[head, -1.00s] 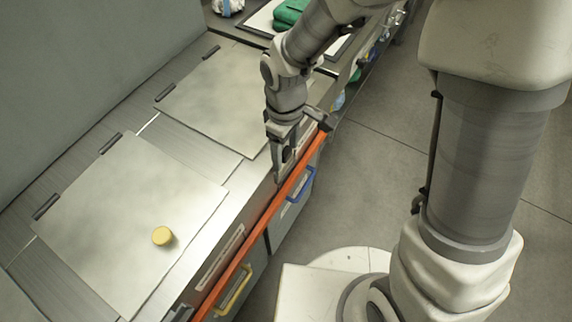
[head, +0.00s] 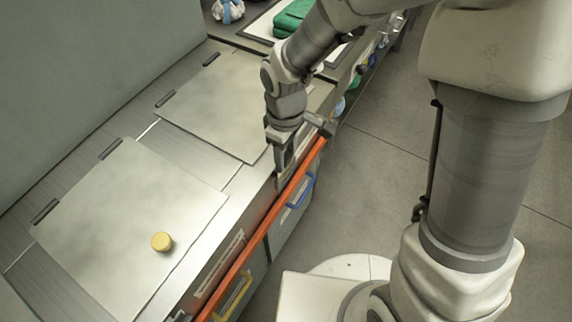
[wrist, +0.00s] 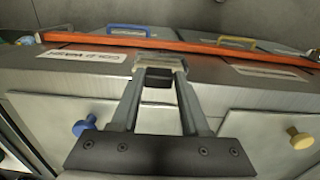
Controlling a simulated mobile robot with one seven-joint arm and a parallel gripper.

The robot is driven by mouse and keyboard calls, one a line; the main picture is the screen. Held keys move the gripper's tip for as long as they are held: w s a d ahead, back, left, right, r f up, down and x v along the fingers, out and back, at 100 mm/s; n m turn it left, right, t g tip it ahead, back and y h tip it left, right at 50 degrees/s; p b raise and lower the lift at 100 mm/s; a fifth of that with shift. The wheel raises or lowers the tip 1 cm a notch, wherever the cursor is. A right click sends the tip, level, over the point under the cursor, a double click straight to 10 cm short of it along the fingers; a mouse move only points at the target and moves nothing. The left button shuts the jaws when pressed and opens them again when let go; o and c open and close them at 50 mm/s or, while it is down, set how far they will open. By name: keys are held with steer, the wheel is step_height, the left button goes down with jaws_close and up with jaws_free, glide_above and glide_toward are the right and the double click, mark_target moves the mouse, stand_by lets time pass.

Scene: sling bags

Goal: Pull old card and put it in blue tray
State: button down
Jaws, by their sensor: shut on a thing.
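My gripper (head: 281,172) points down at the front edge of the steel counter, just above the orange rail. In the wrist view the fingertips (wrist: 160,66) are at that front face, shut on a small dark piece (wrist: 158,80) seen between them. I cannot tell whether this piece belongs to the old card. A white printed card (wrist: 85,56) is on the front face left of the fingers. Another white card (wrist: 268,72) is to the right; one also shows in the head view (head: 221,262). I cannot make out a blue tray.
An orange rail (head: 262,228) runs along the counter front. Below are bins with a blue handle (head: 300,192) and a yellow handle (head: 234,296). A flat lid with a yellow knob (head: 161,242) lies left. A green cloth (head: 293,16) lies at the back.

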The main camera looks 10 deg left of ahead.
steer(key=shift+s+d+f, duration=0.15)
steer(key=shift+d+f, duration=0.05)
steer(key=shift+f, duration=0.15)
steer(key=shift+a+r+p, duration=0.2)
steer(key=shift+r+p, duration=2.2)
steer(key=shift+r, duration=0.55)
steer(key=shift+r+p, duration=0.7)
steer(key=shift+r, duration=0.1)
steer(key=shift+r, duration=0.1)
step_height(320, 180, up, 4)
steer(key=p, duration=0.3)
steer(key=shift+w, duration=0.2)
